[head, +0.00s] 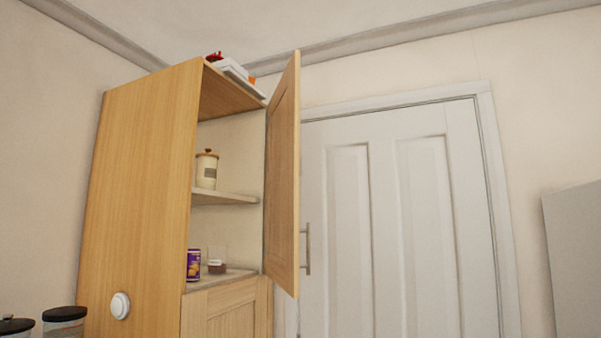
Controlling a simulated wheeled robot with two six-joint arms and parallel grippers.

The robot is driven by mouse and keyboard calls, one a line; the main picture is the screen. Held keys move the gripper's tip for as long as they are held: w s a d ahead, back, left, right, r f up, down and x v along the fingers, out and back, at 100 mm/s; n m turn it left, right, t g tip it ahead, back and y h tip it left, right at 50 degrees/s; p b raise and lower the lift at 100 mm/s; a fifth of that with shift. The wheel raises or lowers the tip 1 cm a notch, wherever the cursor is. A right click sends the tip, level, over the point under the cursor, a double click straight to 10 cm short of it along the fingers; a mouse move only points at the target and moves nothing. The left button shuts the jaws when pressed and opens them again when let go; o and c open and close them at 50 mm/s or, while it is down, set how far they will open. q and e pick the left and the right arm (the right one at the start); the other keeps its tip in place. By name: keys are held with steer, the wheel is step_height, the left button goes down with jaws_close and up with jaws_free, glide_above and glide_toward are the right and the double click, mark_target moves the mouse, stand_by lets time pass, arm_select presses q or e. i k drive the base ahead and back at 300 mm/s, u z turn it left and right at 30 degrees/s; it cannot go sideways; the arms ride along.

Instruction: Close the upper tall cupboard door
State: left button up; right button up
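The tall wooden cupboard (145,190) stands left of the middle in the head view, its open side facing right. Its upper door (283,180) is swung wide open, hinged at the far edge and standing out from the cupboard. A metal bar handle (308,249) sits low on the door's right face. Inside are a cream jar with a wooden lid (206,170) on the middle shelf (225,198), and a purple can (194,264) and a small brown item (217,267) below. Neither of my grippers shows.
A lower cupboard door (225,312) appears shut. White and red items (233,70) lie on top of the cupboard. A white panelled room door (395,220) stands behind the open door. Dark-lidded jars (64,314) are at bottom left, and a pale grey block (575,260) is at right.

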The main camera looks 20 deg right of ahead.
mark_target(282, 216)
steer(key=z, duration=0.5)
steer(key=i, duration=1.65)
steer(key=z, duration=0.4)
